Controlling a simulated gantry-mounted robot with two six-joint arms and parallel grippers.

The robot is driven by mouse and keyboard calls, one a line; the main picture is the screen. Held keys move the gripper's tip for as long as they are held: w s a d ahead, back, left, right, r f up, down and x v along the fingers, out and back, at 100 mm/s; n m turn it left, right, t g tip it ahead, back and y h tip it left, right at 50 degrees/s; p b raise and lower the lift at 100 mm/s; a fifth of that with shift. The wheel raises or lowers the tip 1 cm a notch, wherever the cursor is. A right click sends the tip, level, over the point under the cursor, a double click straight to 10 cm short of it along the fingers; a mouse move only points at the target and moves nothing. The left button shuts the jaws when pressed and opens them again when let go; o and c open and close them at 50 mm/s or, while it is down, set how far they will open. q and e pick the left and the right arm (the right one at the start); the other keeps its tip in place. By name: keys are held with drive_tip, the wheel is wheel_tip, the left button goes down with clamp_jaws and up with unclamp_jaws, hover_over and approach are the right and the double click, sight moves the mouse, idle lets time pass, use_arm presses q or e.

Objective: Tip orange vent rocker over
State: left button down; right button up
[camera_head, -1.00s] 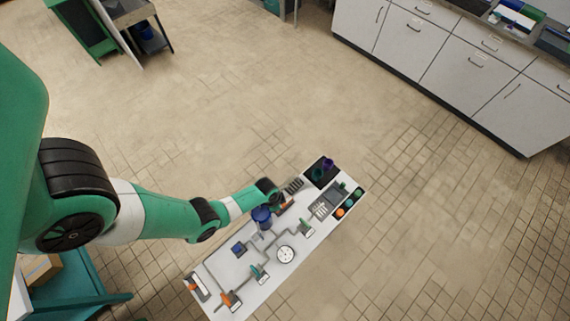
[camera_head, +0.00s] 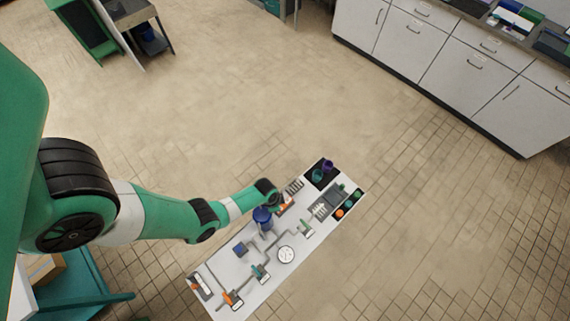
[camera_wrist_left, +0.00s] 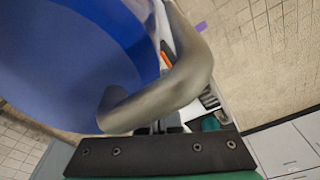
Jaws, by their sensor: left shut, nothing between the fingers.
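My left gripper (camera_head: 277,206) reaches down at the upper part of the white panel (camera_head: 228,270), beside a blue cylinder (camera_head: 262,217). A small orange part (camera_head: 286,200), perhaps the vent rocker, shows close to the gripper; its tilt and any contact cannot be told. In the left wrist view an orange strip (camera_wrist_left: 167,60) shows past a grey bent pipe (camera_wrist_left: 180,85), and the blue cylinder (camera_wrist_left: 60,60) fills the left. The pipe hides much of the gripper (camera_wrist_left: 165,128), which is shut and empty. My right gripper is out of view.
The panel also carries an orange-handled part (camera_head: 229,299), a round gauge (camera_head: 286,254), green-handled valves, a keypad and round buttons (camera_head: 340,212).

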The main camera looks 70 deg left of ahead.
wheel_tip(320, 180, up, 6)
drive_tip(key=p, duration=0.5)
idle(0.4)
